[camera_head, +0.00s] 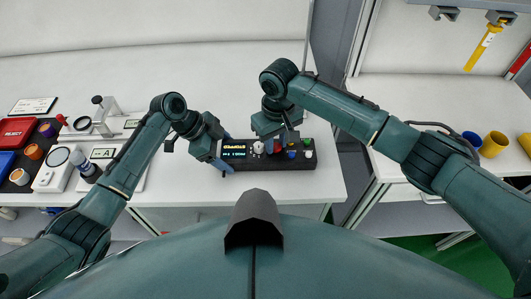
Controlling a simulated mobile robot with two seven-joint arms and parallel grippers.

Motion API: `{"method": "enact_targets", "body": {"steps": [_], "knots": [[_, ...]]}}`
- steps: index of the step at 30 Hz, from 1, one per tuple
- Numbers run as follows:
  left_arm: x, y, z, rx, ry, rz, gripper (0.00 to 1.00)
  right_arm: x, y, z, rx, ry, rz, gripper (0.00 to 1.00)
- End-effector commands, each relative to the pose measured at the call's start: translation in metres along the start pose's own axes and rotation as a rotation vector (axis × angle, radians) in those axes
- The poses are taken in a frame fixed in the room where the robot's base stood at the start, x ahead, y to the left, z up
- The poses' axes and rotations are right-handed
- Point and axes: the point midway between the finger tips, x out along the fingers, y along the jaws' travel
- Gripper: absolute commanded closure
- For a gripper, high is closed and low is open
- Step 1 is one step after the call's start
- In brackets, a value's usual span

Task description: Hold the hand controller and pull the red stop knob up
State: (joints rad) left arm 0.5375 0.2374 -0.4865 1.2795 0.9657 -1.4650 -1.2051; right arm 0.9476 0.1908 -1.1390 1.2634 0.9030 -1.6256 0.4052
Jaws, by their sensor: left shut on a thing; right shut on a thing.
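The hand controller (260,164) is a dark box lying near the front edge of the white table, with a lit display (234,151), a white dial (258,147) and coloured buttons. My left gripper (223,157) is shut on the controller's left end, by the display. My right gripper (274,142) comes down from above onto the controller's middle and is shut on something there. A little red, likely the red stop knob (277,147), shows between its fingers. The fingers hide most of the knob, so its height cannot be told.
At the left of the table stand a red REJECT tray (17,132), a blue tray (6,162), several small pots and white scales (53,170). A gap separates this table from the right one, with yellow cups (493,144). The table behind the controller is clear.

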Motion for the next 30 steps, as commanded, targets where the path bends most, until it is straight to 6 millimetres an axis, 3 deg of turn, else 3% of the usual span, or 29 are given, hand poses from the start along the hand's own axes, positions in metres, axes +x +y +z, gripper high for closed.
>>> {"method": "enact_targets", "body": {"steps": [25, 26, 30], "knots": [[-0.0001, -0.0001, 0.0002, 0.000, 0.000, 0.000, 0.44, -0.0083, -0.0004, -0.0002, 0.000, 0.001, -0.001, 0.95], [-0.0001, -0.0001, 0.0001, 0.000, 0.000, 0.000, 0.44, -0.0082, -0.0004, -0.0001, 0.000, 0.000, -0.001, 0.74], [-0.0001, 0.0000, 0.0000, 0.000, 0.000, 0.000, 0.44, -0.0080, -0.0003, 0.0000, 0.000, 0.000, 0.000, 0.63]]}}
